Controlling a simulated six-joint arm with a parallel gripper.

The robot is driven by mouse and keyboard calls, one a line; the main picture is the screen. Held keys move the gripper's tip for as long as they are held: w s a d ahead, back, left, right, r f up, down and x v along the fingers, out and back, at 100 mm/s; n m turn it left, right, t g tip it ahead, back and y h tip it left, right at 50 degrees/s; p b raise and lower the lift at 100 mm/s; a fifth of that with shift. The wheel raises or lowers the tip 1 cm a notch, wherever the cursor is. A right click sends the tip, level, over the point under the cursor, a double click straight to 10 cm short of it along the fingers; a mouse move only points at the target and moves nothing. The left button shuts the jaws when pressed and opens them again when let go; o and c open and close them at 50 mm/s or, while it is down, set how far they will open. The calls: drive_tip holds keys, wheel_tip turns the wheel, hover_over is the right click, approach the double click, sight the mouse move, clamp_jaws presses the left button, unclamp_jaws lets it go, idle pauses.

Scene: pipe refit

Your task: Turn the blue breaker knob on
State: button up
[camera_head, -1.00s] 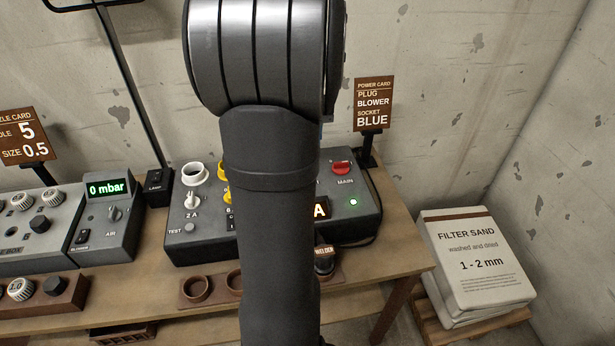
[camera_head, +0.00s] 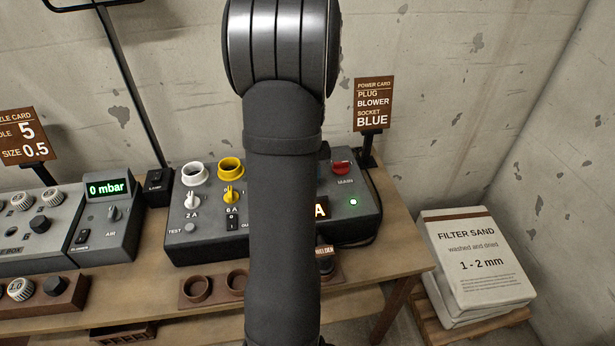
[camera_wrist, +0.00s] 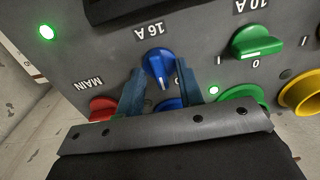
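The blue breaker knob (camera_wrist: 158,64) shows in the wrist view, under the label 16 A. Its handle runs up and down in the picture, with a white mark at its lower end. A partly hidden 0 is beside that end. My gripper (camera_wrist: 160,85) is open, its two bluish fingers apart on either side of the knob's lower end. I cannot tell whether either finger touches it. A blue socket (camera_wrist: 170,104) shows partly behind the gripper. In the head view my arm hides the knob and the gripper; the breaker box (camera_head: 192,248) shows on both sides.
A green knob (camera_wrist: 256,42) is to the right of the blue one, and the red MAIN knob (camera_wrist: 102,106) is to the left. A green lamp (camera_wrist: 46,32) is lit. The yellow knob (camera_head: 231,195) and yellow socket (camera_head: 230,168) show left of my arm.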

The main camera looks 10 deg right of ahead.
clamp_jaws()
drive_tip(key=shift+m, duration=0.4)
drive_tip(key=m, duration=0.3)
drive_tip(key=shift+m, duration=0.4)
drive_tip(key=m, duration=0.4)
drive_tip(key=shift+m, duration=0.3)
drive_tip(key=m, duration=0.4)
drive_tip(key=shift+m, duration=2.2)
